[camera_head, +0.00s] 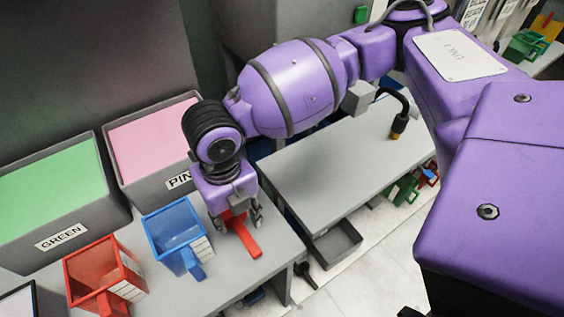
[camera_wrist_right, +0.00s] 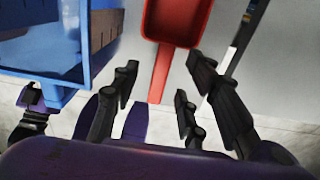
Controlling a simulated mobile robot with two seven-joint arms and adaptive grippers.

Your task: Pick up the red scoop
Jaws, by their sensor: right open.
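The red scoop (camera_head: 244,240) lies on the grey table, with its handle pointing toward the table's near right edge. My right gripper (camera_head: 240,214) hangs over it and hides part of its bowl in the head view. In the right wrist view the scoop's bowl (camera_wrist_right: 178,20) is at the top. Its handle runs down toward the space between the open fingers of my right gripper (camera_wrist_right: 164,78). The fingers stand on either side of the handle's line, and I see no grip on it. My left gripper is not in view.
A blue measuring bin (camera_head: 176,236) stands close left of the scoop, with a red bin (camera_head: 98,272) farther left. The green-filled box (camera_head: 52,198) and the pink-filled box (camera_head: 150,132) stand behind. A grey bench (camera_head: 335,165) with a drawer is to the right.

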